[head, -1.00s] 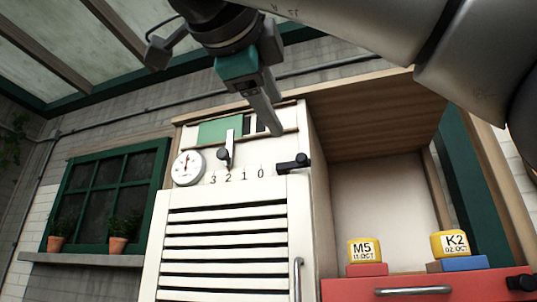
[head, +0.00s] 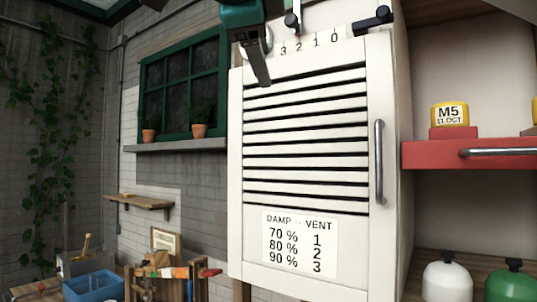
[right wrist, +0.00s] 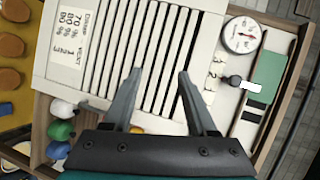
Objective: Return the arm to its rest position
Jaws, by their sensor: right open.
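My right gripper (head: 258,60) hangs at the top of the head view, in front of the upper left of a white slatted cabinet door (head: 305,215). In the right wrist view its two grey fingers (right wrist: 158,80) are apart with nothing between them, and the slatted door lies beyond them. The upper part of the right arm is out of the head view. My left gripper does not show.
A vent slider (head: 292,20) sits above the number scale, and a black latch (head: 373,20) is at the door's top right. A dial (right wrist: 242,35) shows in the right wrist view. A blue crate (head: 93,286) stands low left.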

